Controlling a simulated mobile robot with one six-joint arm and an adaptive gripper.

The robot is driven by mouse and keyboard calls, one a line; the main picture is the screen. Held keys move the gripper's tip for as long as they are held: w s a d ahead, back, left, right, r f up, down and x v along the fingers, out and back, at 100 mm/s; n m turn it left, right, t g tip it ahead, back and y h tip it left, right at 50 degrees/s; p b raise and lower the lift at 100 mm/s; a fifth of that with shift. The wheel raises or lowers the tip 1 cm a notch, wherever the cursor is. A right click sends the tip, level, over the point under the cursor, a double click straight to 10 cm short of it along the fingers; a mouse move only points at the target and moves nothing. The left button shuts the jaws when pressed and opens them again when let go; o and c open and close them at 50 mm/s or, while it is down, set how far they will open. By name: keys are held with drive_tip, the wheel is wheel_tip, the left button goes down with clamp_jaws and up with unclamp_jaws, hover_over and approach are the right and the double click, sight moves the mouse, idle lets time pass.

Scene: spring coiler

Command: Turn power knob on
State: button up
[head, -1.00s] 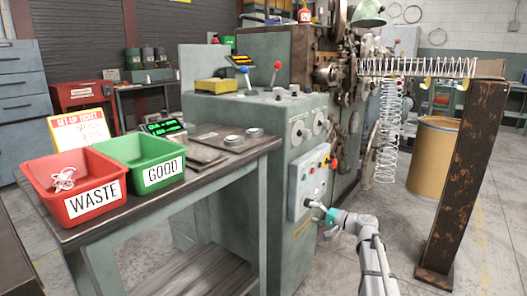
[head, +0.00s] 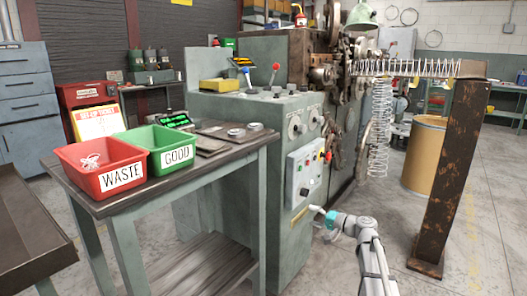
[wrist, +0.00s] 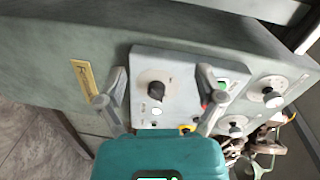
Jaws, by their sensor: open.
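The power knob looks like the black knob (wrist: 157,90) on the grey control panel (wrist: 180,62); its label is too small to read. In the head view a dark knob (head: 304,192) sits low on the same panel (head: 291,180). My gripper (head: 318,211) is just right of and below this knob in the picture. In the wrist view my gripper (wrist: 162,76) is open, with one finger on each side of the knob in the picture. Nothing is between the fingers that I can see held; I cannot tell whether they touch the panel.
Coloured buttons (head: 325,157) and two dials (head: 306,122) are on the machine front. A bench with a red bin (head: 78,181) and a green bin (head: 152,160) stands left. A rusty post (head: 451,175) stands right. Floor between machine and post is open.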

drive_tip(key=s+a+f+n+g+h+p, duration=0.2)
drive_tip(key=s+a+f+g+h, duration=0.15)
drive_tip(key=s, duration=0.45)
drive_tip(key=s+a+f+n+g+h+p, duration=0.2)
drive_tip(key=s+f+g+h+p, duration=0.15)
drive_tip(key=s, duration=0.35)
drive_tip(key=s+d+f+n+g+h+p, duration=0.1)
drive_tip(key=s+d+g+h, duration=0.15)
drive_tip(key=s, duration=0.45)
drive_tip(key=s+d+f+g+h+p, duration=0.1)
drive_tip(key=s+d+h+p, duration=0.1)
drive_tip(key=s+d+h, duration=0.3)
wheel_tip(320, 180, up, 38)
drive_tip(key=s+a+p, duration=0.1)
drive_tip(key=a+p, duration=0.1)
drive_tip(key=p, duration=3.5)
drive_tip(key=shift+s+a+y, duration=0.15)
drive_tip(key=shift+y, duration=0.2)
drive_tip(key=shift+t, duration=0.25)
